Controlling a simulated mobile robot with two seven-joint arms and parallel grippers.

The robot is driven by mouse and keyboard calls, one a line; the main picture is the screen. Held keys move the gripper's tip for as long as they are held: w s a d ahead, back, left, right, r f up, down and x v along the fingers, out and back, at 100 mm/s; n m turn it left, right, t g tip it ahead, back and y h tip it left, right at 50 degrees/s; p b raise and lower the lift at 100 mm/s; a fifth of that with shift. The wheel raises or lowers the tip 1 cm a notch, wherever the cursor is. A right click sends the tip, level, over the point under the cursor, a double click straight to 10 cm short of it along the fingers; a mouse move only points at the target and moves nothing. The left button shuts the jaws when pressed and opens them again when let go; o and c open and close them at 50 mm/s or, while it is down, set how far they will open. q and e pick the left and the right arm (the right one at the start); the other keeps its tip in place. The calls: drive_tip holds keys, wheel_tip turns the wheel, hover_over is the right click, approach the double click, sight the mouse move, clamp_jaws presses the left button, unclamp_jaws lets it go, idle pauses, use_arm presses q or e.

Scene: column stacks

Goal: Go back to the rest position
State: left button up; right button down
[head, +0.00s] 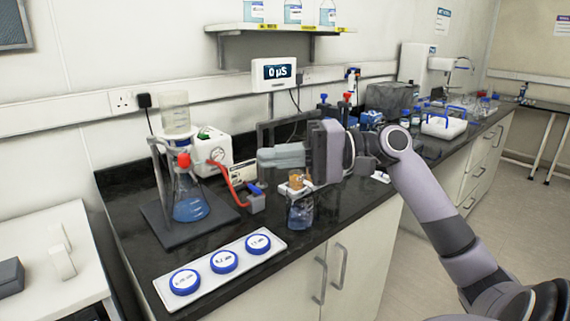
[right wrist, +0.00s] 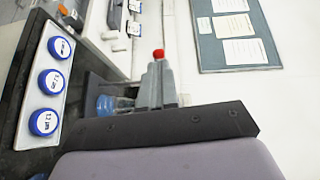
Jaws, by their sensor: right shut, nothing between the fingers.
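My right gripper (head: 262,157) reaches in from the right over the black bench and points left. Its fingers are shut and empty, and they also show as grey shapes in the right wrist view (right wrist: 157,88). In the head view it hangs above and behind a small glass vessel with an orange-brown top (head: 300,208), apart from the filter flask with blue liquid (head: 190,203) to its left. My left gripper is in neither view.
A white tray (head: 207,287) with three blue-lidded dishes lies at the bench's front left. A red hose (head: 222,180) runs beside the flask. A display reading 0 µS (head: 273,73) is on the wall behind. A white-and-blue rack (head: 443,126) stands farther right. Floor at right is clear.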

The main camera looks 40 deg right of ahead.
drive_tip(key=shift+s+d, duration=0.3)
drive_tip(key=shift+s, duration=0.35)
drive_tip(key=s+a+f+n+g+h, duration=0.1)
drive_tip(key=a+f+n+g+h, duration=0.15)
drive_tip(key=f, duration=1.05)
drive_tip(key=s+a+f+n+g+h, duration=0.15)
drive_tip(key=a+f+h, duration=0.25)
drive_tip(key=f, duration=0.8)
drive_tip(key=s+a+f+n+g+h, duration=0.2)
drive_tip(key=s+a+f+h, duration=0.15)
drive_tip(key=s+f, duration=0.35)
drive_tip(key=s+a+f+n+g+h, duration=0.1)
drive_tip(key=s+a+f+n+h, duration=0.2)
drive_tip(key=s+f, duration=0.4)
drive_tip(key=w+a+f+t+y, duration=0.1)
drive_tip(key=w+f+t, duration=0.4)
drive_tip(key=f+t, duration=0.1)
drive_tip(key=shift+a+f+t, duration=0.2)
drive_tip(key=shift+f+t, duration=0.1)
drive_tip(key=shift+f, duration=0.45)
